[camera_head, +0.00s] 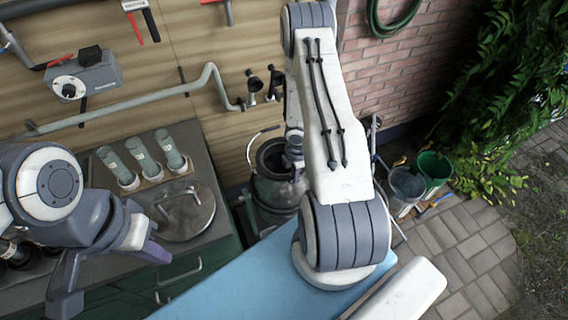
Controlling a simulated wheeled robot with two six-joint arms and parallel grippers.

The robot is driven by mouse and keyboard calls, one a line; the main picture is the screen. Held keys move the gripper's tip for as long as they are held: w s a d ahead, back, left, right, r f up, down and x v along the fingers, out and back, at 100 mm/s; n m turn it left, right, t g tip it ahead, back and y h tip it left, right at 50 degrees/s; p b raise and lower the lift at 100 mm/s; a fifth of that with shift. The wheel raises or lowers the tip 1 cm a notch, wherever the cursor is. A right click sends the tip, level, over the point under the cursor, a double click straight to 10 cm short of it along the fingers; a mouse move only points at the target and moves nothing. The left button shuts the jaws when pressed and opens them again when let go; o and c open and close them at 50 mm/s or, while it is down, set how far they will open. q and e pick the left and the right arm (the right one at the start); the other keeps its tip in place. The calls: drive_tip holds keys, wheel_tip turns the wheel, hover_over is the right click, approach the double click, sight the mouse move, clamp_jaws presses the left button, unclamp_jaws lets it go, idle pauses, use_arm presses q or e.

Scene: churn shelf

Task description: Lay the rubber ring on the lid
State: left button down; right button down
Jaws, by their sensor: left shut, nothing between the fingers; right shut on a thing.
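The lid (200,221), a round grey metal disc with a bar handle on top, lies on the dark counter. My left gripper (108,277) is in front of it, to the lower left, shut with nothing in it. My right arm rises in the middle and bends down at the back. Its wrist and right gripper (295,168) are beside the open churn, largely hidden by the arm. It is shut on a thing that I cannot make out. The rubber ring is not visible. The dark metal churn (266,190) stands right of the counter, its mouth open.
Several grey-green bottles (142,157) stand in holders behind the lid. A pipe (150,97) runs along the wooden wall. A light-blue surface (235,285) lies in front. A grey bucket (407,184) and a green bucket (433,168) stand right on the paving.

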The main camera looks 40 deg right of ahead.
drive_tip(key=shift+r+p, duration=2.75)
drive_tip(key=shift+r, duration=0.15)
drive_tip(key=shift+f, duration=0.15)
wheel_tip(320, 180, down, 6)
drive_tip(key=b, duration=0.6)
